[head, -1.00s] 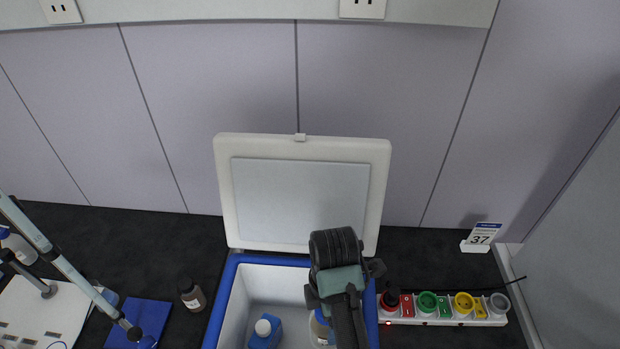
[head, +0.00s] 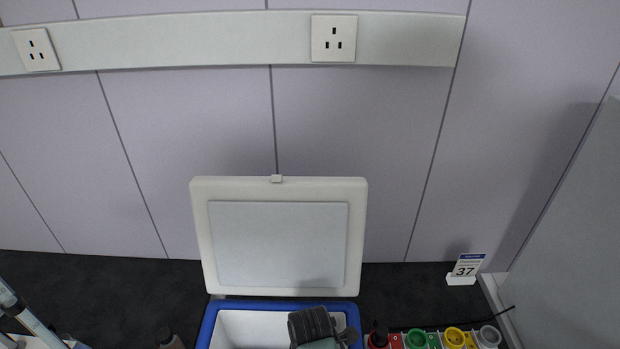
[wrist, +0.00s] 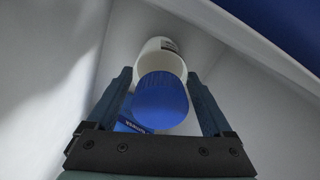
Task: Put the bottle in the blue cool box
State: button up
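The blue cool box (head: 283,306) stands at the bottom of the head view, its white lid (head: 356,230) open and upright behind it. My gripper (head: 318,343) is at the right part of the opening. White inner walls of the box surround the bottle. I cannot tell whether its base touches the floor. The head view does not show the bottle now.
A blue labelled item (wrist: 126,126) lies beside the bottle. A row of coloured sockets (head: 437,339) stands right of the box, with a number 37 sign (head: 466,269) behind. A brown bottle (head: 170,340) stands to the left. The wall closes the back.

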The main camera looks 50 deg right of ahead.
jog(key=shift+o, duration=1)
jog(key=shift+r, duration=0.1)
notch_tip(320, 180, up, 11)
jog(key=shift+r, duration=0.2)
jog(key=shift+r+p, duration=0.3)
jog(key=shift+r, duration=0.1)
